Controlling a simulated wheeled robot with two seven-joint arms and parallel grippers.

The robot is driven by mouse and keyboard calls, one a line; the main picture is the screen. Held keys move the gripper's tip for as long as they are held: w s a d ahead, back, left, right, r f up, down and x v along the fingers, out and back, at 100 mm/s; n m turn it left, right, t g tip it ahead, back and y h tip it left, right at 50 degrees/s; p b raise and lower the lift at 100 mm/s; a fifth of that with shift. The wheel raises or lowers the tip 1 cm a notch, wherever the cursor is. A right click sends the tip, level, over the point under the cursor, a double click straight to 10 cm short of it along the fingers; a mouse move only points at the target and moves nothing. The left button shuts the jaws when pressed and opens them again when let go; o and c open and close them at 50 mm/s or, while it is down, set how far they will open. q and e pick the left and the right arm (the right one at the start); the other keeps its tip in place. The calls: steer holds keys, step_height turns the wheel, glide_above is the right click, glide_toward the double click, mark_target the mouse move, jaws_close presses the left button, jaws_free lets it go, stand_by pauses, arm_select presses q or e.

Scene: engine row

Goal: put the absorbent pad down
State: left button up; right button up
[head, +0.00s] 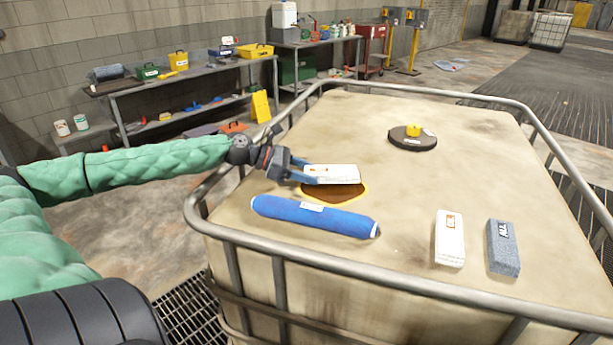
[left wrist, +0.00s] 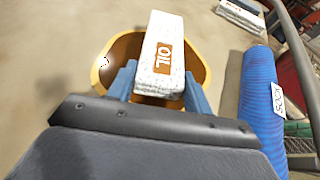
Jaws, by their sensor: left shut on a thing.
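My left gripper (head: 302,172) is shut on a white absorbent pad (head: 331,173) with an orange label. In the left wrist view the held pad (left wrist: 158,62) reads "OIL" and sits between the blue fingers (left wrist: 160,92). A second white pad (head: 449,245) with an orange label lies on the tank top at the right, beside a grey pad (head: 503,250). My right gripper is not in view.
A blue roll (head: 300,213), labelled "SOCK" in the left wrist view (left wrist: 262,115), lies just in front of the oval. A black lid with a yellow cap (head: 413,143) is at the back. A metal rail (head: 400,283) borders the tank. The middle right top is clear.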

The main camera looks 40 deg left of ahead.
arm_select(q)
steer(key=shift+f, duration=0.95)
steer(key=o, duration=1.2)
steer(key=shift+f, duration=0.1)
